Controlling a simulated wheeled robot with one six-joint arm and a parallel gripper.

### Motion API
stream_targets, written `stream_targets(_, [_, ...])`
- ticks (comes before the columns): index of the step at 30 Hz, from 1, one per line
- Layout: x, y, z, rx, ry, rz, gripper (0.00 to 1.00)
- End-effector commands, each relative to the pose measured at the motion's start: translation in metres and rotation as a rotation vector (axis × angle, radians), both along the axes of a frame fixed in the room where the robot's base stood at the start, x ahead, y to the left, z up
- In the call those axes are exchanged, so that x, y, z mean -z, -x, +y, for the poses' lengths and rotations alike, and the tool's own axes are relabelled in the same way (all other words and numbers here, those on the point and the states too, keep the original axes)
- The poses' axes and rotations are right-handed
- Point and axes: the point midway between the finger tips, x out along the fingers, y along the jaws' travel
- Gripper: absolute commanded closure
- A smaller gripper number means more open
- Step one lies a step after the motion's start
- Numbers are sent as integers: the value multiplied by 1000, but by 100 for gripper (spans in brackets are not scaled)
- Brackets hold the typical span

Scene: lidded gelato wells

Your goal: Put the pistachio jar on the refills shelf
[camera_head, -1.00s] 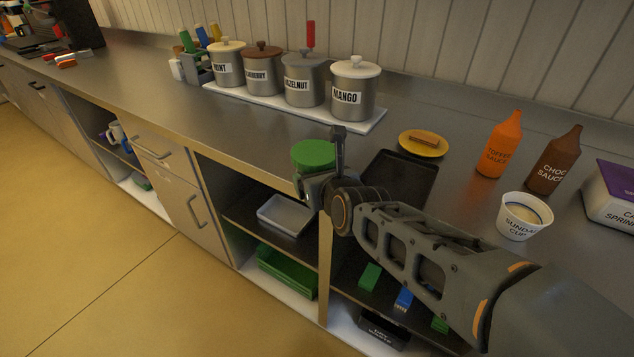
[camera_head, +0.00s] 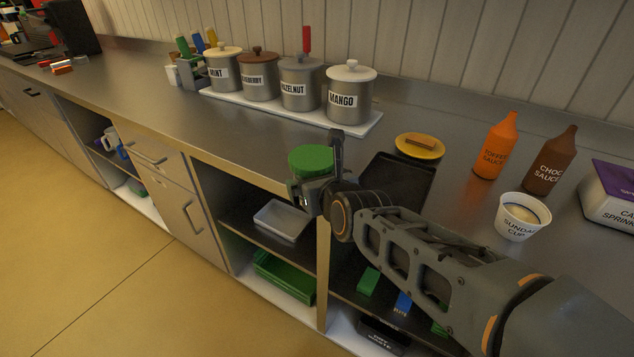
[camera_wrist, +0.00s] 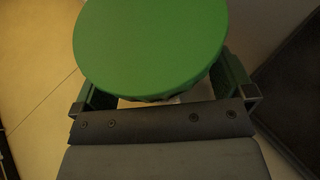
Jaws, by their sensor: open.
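A jar with a round green lid (camera_head: 311,158) is at the counter's front edge, at my gripper (camera_head: 318,190). No label shows, so I cannot read whether it is the pistachio jar. In the wrist view the green lid (camera_wrist: 150,48) fills the upper middle, and my gripper (camera_wrist: 165,95) has one finger on each side of the jar. The jaws are open around it; the jar's body is mostly hidden by the lid and gripper. Under the counter, an open bay has a dark shelf (camera_head: 240,222) with a grey tray (camera_head: 282,219). No refills label is readable.
Lidded wells, among them mango (camera_head: 350,95), stand on a white base at the back. A dark tray (camera_head: 397,180), yellow plate (camera_head: 420,146), sauce bottles (camera_head: 495,147) and sundae cup (camera_head: 522,216) are to the right. A green crate (camera_head: 284,277) sits below the shelf.

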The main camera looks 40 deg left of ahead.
Motion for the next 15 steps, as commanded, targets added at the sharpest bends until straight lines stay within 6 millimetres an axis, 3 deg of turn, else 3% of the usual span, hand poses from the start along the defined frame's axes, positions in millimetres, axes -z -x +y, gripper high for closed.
stream_targets(7, [-10,8,-15,1,-2,-1,0])
stream_targets(15, [-33,33,-58,0,-2,0,0])
